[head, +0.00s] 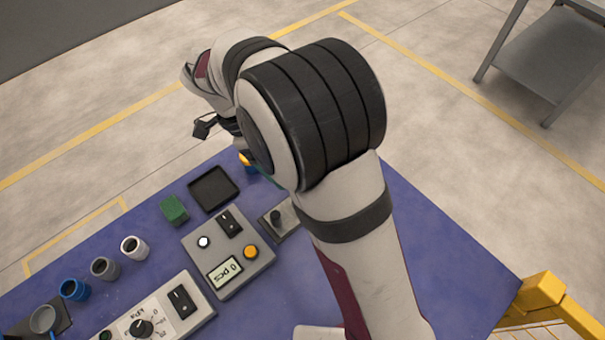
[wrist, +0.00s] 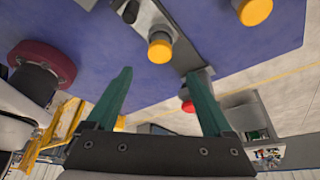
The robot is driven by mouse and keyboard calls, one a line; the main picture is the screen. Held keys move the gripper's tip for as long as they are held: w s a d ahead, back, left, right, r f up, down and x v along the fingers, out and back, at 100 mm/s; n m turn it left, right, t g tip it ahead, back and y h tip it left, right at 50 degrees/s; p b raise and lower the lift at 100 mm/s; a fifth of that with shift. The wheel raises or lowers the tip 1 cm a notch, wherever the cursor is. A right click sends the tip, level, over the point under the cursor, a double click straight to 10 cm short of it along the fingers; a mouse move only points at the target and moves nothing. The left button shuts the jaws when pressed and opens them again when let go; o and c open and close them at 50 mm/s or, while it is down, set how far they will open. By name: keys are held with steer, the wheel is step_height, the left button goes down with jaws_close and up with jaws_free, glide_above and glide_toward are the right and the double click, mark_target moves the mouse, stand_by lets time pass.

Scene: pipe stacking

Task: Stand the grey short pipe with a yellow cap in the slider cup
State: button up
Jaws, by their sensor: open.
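In the wrist view, my gripper (wrist: 160,75) is open, its two green fingers apart and nothing held between them. A grey short pipe with a yellow cap (wrist: 160,48) stands just beyond the fingertips, roughly between them in the picture and apart from them. It is beside or on the long grey slider plate (wrist: 178,45); I cannot tell which. The slider plate (head: 289,224) also shows in the head view, partly hidden by my arm. The slider cup is not clearly seen. My gripper is mostly hidden behind my arm in the head view.
Another yellow-capped piece (wrist: 254,12) stands at the wrist view's top right. In the head view, a black tray (head: 213,188), a green block (head: 174,209), a control box (head: 228,255) and several cups, including a white one (head: 134,247), occupy the blue table (head: 440,255).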

steer(key=s+d+r+n+g+y, duration=0.1)
steer(key=s+d+r+n+y, duration=0.15)
steer(key=s+d+r, duration=0.35)
steer(key=s+d+n+y, duration=0.2)
steer(key=s+d+n, duration=0.2)
steer(key=s, duration=0.3)
steer(key=s+d+n+y, duration=0.2)
steer(key=s+d+n, duration=0.2)
steer(key=s+n, duration=0.2)
steer(key=shift+s+r+t, duration=0.2)
steer(key=shift+s+t, duration=0.2)
steer(key=shift+s, duration=0.65)
